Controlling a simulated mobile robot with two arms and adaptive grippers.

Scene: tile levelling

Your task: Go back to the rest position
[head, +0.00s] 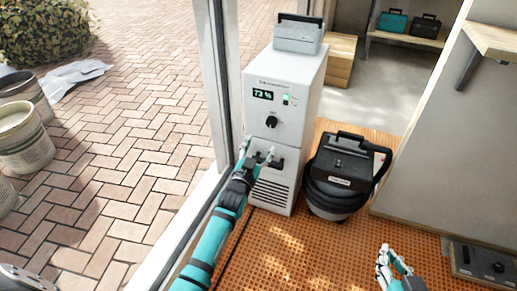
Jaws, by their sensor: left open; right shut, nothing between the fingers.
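My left gripper (258,151) is open, in front of the lower front of a white dehumidifier-like unit (296,82). Its fingers point up at the unit, close to a dark handle or latch (277,162); I cannot tell whether they touch it. The unit has a display reading 73 % (263,95), a green light and a dark knob (271,122). My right gripper (384,250) is shut and empty at the lower right, above the orange floor.
A grey toolbox (298,34) sits on the unit. A black vacuum (343,170) stands just right of it. A white door frame (214,85) runs close along my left arm. A dark case (484,263) lies lower right. Orange matting (310,255) is clear between my arms.

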